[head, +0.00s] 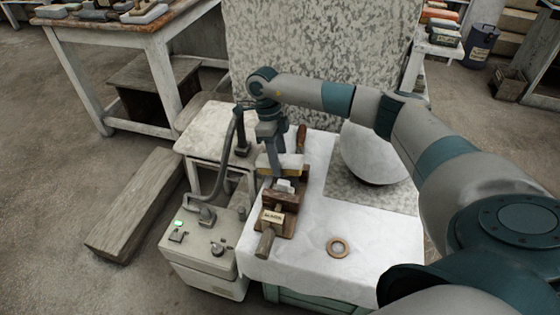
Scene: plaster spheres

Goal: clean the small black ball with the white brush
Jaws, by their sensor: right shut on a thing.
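My right gripper (272,152) hangs over the white-covered table, pointing down. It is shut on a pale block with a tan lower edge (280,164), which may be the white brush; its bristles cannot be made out. The block is above a brown wooden holder (280,205) with a label, which has a small white piece in it. I cannot tell whether block and holder touch. I make out no small black ball. My left gripper is not in view.
A large pale rounded form (370,165) stands behind my right arm, partly hidden. A grey machine with a hose (205,250) stands left of the table.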

